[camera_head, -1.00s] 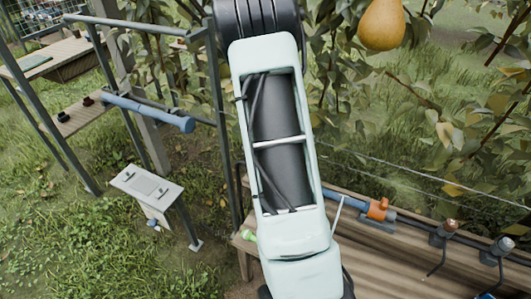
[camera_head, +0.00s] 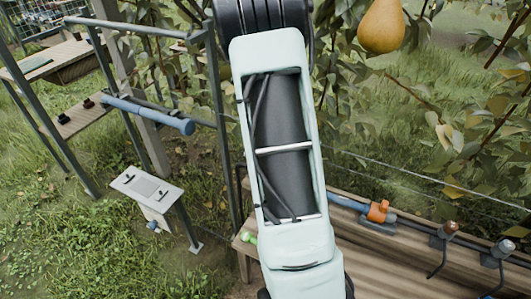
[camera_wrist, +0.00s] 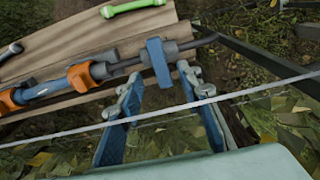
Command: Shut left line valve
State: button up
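In the wrist view, my gripper (camera_wrist: 165,115) is open and empty, its two blue-padded fingers spread apart. A blue block (camera_wrist: 158,62), which looks like a valve handle, sits across a dark pipe just beyond the gap between the fingertips. It looks apart from both fingers, though the depth is hard to judge. An orange fitting (camera_wrist: 83,77) is on the same line to its left. In the head view, the line shows an orange fitting (camera_head: 378,211) right of my arm, which hides my gripper and the blue block.
A wire (camera_wrist: 220,97) crosses the wrist view over the fingers. The line lies along a wooden bench (camera_head: 420,268). A green-handled object (camera_wrist: 138,6) lies on the wood. Metal posts stand left of my arm, and a pear (camera_head: 382,25) hangs at the upper right.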

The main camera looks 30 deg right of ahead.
notch_tip(320, 180, up, 7)
jog(key=shift+f, duration=0.1)
dwell(0.6)
